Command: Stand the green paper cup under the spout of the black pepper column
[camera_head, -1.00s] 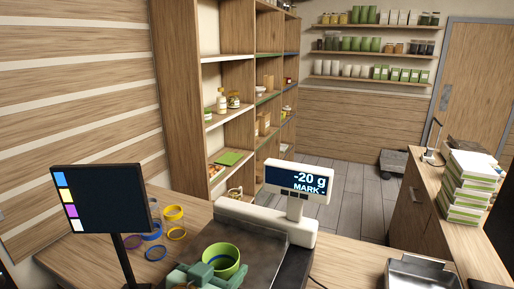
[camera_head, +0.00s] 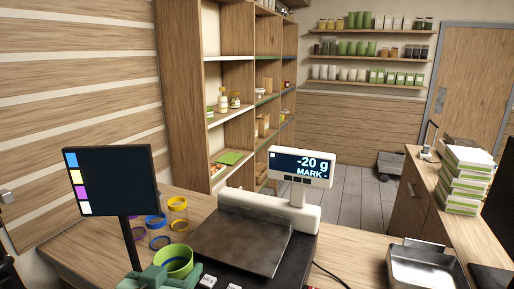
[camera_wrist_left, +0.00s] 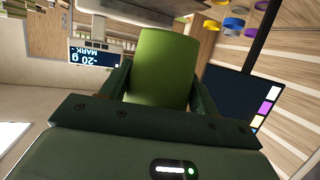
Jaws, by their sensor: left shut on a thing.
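The green paper cup (camera_head: 177,259) is at the lower edge of the head view, in front of the scale and close to the screen's post. In the left wrist view the cup (camera_wrist_left: 165,68) fills the space between the fingers. My left gripper (camera_head: 166,272) is shut on the cup, with a finger on each side of it. In the head view the cup's mouth faces up. No black pepper column or spout can be made out in these views. My right gripper is not in view.
A scale with a bare metal plate (camera_head: 240,243) and a display (camera_head: 301,168) reading -20 g stands on the wooden counter. A dark screen (camera_head: 113,180) on a post and several coloured rings (camera_head: 155,221) are at left. A metal tray (camera_head: 424,269) is at right.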

